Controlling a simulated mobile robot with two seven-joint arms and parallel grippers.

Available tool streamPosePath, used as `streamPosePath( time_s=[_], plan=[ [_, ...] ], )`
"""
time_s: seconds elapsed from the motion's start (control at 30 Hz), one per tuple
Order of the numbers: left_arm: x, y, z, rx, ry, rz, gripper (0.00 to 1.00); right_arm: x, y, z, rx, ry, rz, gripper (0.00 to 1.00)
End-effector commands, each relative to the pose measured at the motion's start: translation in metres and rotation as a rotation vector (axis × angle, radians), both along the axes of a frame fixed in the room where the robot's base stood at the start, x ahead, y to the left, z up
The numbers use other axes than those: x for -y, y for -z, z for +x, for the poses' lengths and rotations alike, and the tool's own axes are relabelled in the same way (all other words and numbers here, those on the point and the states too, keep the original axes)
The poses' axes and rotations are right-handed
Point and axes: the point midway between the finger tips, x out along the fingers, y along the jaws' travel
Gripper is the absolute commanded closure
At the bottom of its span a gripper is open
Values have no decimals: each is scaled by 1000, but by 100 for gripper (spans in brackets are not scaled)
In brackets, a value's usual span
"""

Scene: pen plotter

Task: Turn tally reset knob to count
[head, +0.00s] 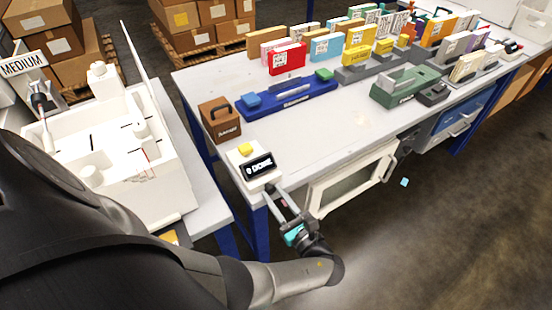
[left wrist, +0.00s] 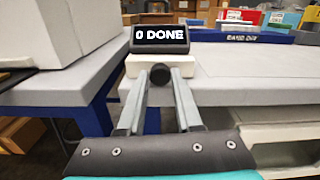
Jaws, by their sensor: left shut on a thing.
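The tally counter (head: 246,178) is a small white box at the near left corner of the long table. Its tilted black display (head: 258,166) reads "0 DONE", and a yellow button (head: 245,150) sits on top behind it. In the left wrist view the display (left wrist: 160,39) stands above the white base (left wrist: 134,66). The dark round reset knob (left wrist: 160,73) is on the base's front face. My left gripper (left wrist: 160,77) is shut on the knob, one finger on each side. In the head view my left gripper (head: 274,190) reaches the counter's front; the knob is hidden there. My right gripper is not in view.
A brown case (head: 220,120) stands behind the counter. A blue tray (head: 287,99) and several coloured boxes lie farther back. A white open machine (head: 150,190) fills the left table. A framed panel (head: 352,178) hangs below the long table's front edge, right of my gripper.

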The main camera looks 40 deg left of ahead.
Motion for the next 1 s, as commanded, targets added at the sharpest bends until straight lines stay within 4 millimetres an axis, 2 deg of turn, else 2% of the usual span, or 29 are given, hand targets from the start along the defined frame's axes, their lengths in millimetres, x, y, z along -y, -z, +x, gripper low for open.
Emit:
streamPosePath(
  time_s=[0.03,0.17,0.43,0.7,0.97,1.0],
  plan=[
    [0,0,0,0,-1,1,86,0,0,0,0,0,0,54],
    [0,0,0,0,-1,1,100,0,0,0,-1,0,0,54],
    [-1,0,0,5,-2,-1,100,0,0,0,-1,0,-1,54],
    [-1,0,0,113,-3,-43,100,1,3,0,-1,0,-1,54],
    [-2,0,0,116,-3,-43,100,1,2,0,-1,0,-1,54],
    [-2,-1,0,116,-3,-43,62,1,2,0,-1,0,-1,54]
  ],
)
